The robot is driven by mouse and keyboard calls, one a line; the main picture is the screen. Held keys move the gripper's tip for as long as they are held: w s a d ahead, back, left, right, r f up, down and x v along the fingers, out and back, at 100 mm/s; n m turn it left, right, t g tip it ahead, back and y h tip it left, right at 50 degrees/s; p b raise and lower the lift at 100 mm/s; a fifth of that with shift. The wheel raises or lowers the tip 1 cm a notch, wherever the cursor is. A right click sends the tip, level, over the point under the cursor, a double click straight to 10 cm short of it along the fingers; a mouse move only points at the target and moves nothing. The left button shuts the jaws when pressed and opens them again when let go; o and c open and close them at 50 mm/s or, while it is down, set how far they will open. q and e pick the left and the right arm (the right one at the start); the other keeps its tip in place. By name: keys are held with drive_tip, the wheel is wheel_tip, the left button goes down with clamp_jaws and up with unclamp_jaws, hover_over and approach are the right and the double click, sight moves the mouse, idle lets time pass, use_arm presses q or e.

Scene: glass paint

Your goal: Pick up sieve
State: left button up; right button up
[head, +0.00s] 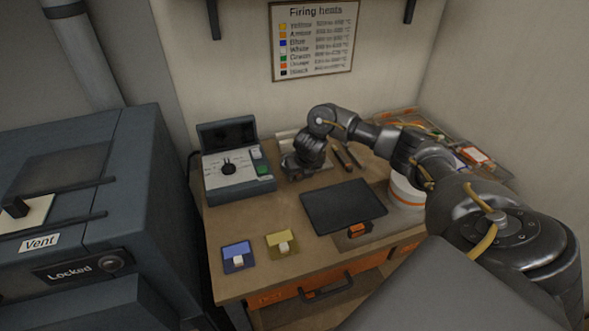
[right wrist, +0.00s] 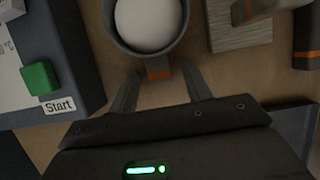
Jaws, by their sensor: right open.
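A round grey-rimmed thing with a pale white inside, which I take to be the sieve (right wrist: 150,20), is at the top of the right wrist view. An orange-banded tab (right wrist: 158,71) sticks out from its near side. My right gripper (right wrist: 161,82) is open, with one finger on each side of this tab and a gap to both. In the head view my right gripper (head: 297,166) is low over the back of the table, beside the control box, and hides most of what is under it. My left gripper is not in view.
A control box (head: 232,170) with a green Start button (right wrist: 40,78) stands close on the left. A dark flat tray (head: 343,206) lies in front. Dark tools (head: 347,157) lie to the right, and a white round container (head: 405,192) stands farther right.

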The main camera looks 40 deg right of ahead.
drive_tip(key=shift+c, duration=0.4)
drive_tip(key=c, duration=1)
drive_tip(key=shift+w+r, duration=0.1)
drive_tip(key=shift+r, duration=0.05)
drive_tip(key=shift+r, duration=0.25)
wheel_tip(320, 180, up, 3)
drive_tip(key=shift+f+b, duration=0.1)
drive_tip(key=shift+b, duration=0.45)
drive_tip(key=s+a+r+p, duration=0.7)
drive_tip(key=s+r, duration=0.2)
drive_tip(key=s, duration=0.3)
drive_tip(key=shift+s+r, duration=0.15)
drive_tip(key=shift+r, duration=0.05)
